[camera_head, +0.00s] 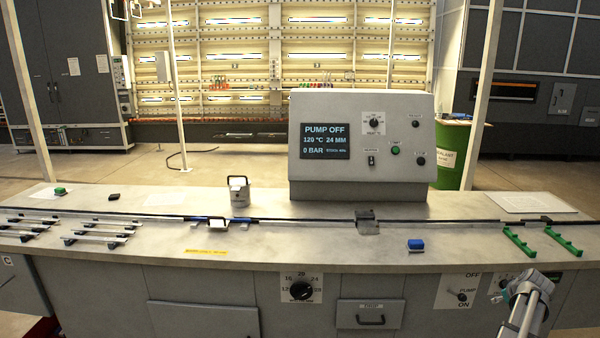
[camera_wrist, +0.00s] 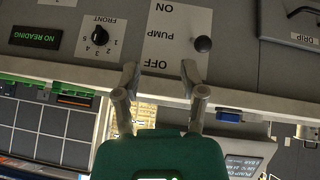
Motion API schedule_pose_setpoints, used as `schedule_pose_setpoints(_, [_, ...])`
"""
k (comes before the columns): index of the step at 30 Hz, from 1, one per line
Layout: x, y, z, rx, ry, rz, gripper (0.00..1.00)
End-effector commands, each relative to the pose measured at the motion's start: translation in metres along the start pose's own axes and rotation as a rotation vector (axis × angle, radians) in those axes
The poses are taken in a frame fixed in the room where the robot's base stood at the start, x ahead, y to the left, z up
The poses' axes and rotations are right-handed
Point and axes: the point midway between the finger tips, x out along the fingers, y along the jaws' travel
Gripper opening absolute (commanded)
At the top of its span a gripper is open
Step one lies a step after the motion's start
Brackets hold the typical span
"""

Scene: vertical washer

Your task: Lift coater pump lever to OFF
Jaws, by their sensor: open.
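The pump lever is a small dark knob (camera_head: 461,296) on a white plate (camera_head: 449,291) on the console's front panel. The plate reads OFF at the top and ON at the bottom. In the wrist view, which is upside down, the round knob (camera_wrist: 203,44) stands beside the word PUMP; its exact tilt is hard to tell. My gripper (camera_head: 526,284) is to the right of the plate in the head view. In the wrist view my gripper (camera_wrist: 160,70) is open and empty, its two fingers apart beside the OFF end, not touching the knob.
The console screen (camera_head: 325,141) reads PUMP OFF and 0 BAR. The worktop edge lies just above the lever plate. A drawer (camera_head: 370,314) and a numbered dial (camera_head: 302,289) are to the left. A FRONT selector (camera_wrist: 101,36) is next to the pump plate. Green racks (camera_head: 519,242) lie above.

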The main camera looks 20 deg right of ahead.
Motion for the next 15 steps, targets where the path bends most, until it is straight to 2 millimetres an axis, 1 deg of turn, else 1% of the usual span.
schedule_pose_setpoints(5, [0.000, 0.000, 0.000, 0.000, 0.000, 0.000, 0.53])
schedule_pose_setpoints(15, [0.008, -0.029, -0.010, -0.006, -0.012, -0.029, 0.53])
